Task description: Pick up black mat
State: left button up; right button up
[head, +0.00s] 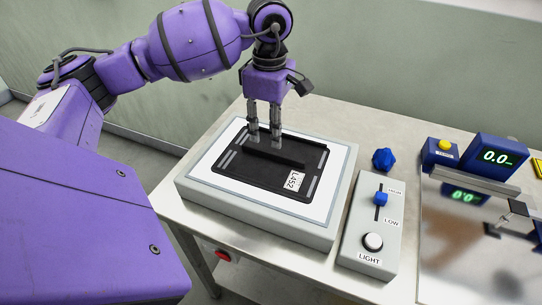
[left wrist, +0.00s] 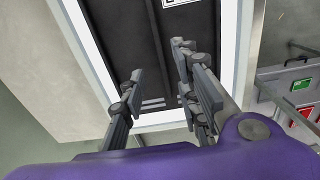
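The black mat (head: 270,165) is a dark rectangular piece with a raised bar across it and a white label reading L452. It lies on the white top of a light box (head: 203,172). My left gripper (head: 265,142) points down over the bar, toward the mat's back-left part. In the left wrist view its two fingers (left wrist: 158,62) stand apart, with the dark mat (left wrist: 205,45) seen between and beyond them. Whether the fingertips touch the mat is not clear. My right gripper does not show.
A grey control box (head: 364,250) with a blue slider and white LIGHT knob sits right of the light box. A blue faceted object (head: 383,159) lies behind it. A blue display (head: 495,157) reading 0.0 and a yellow-button box (head: 440,152) stand at the right.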

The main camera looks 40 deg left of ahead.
aim_at(273, 153)
pick_arm(q)
jog(key=f, duration=0.4)
jog(key=f+p, duration=0.1)
jog(key=f, duration=0.1)
jog(key=shift+d+f, duration=0.15)
jog(key=shift+d, duration=0.25)
jog(key=shift+c, duration=0.3)
grip_shut()
